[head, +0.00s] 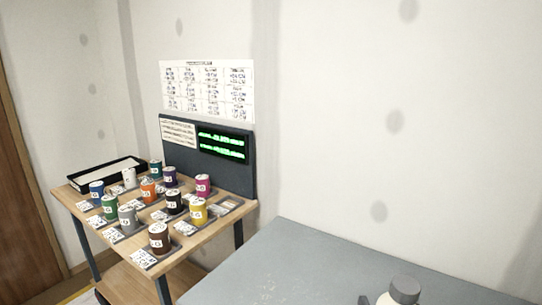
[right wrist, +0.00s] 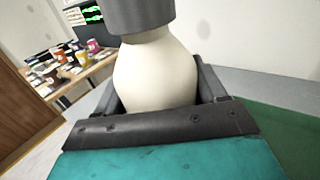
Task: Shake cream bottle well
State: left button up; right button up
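The cream bottle (right wrist: 155,75) has a rounded cream body and a grey cap (right wrist: 139,14). In the right wrist view it stands between the dark fingers of my right gripper (right wrist: 160,88), which appear closed against its sides. Its lower part is hidden behind the gripper. In the head view only the bottle's grey cap (head: 405,288) and a bit of its cream shoulder show at the bottom edge, with a dark finger piece beside it. My left gripper is not in view.
A grey table (head: 290,262) lies below the bottle; its visible part is bare. A green surface (right wrist: 285,125) shows at right in the right wrist view. A wooden stand (head: 74,196) at left holds several paint cans, a black tray (head: 82,182) and a display (head: 222,145).

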aim_at(400, 274)
jog(key=shift+r, duration=0.1)
jog(key=c, duration=0.9)
jog(key=shift+r, duration=4.55)
jog(key=shift+c, duration=0.6)
notch_tip(400, 274, down, 9)
jog(key=shift+s+f, duration=0.1)
notch_tip(400, 274, up, 9)
jog(key=shift+f, duration=0.15)
jog(key=shift+r, duration=0.25)
notch_tip(400, 274, down, 10)
jog(key=shift+r, duration=0.4)
